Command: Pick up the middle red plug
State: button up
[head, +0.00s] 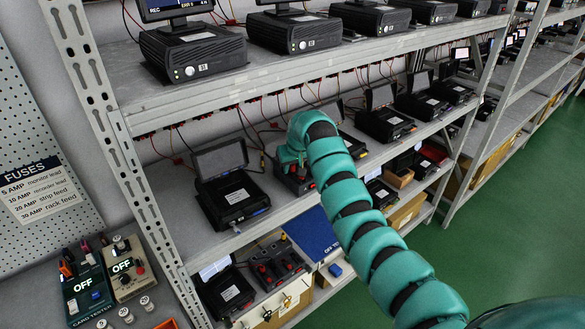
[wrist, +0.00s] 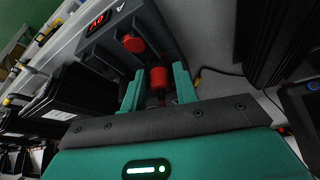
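A red plug (wrist: 158,78) stands between the two teal fingers of my gripper (wrist: 159,92) in the wrist view. The fingers are apart, with a narrow gap showing on each side of the plug. A second red plug (wrist: 133,43) sits farther along the same dark grey unit (wrist: 152,22), which has a lit red display (wrist: 97,20). I cannot tell from these frames which plug is the middle one. In the head view my arm reaches down to this unit (head: 294,182) on the middle shelf. My arm partly hides it, and its plugs are small there.
A black device with a raised screen (head: 228,190) stands left of the unit, and more (head: 382,122) stand to the right. Large black boxes (head: 195,52) fill the shelf above. Loose red and black wires hang behind. A steel upright (head: 112,125) bounds the left.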

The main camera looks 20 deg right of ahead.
jog(key=c, duration=0.6)
jog(key=shift+r, duration=0.1)
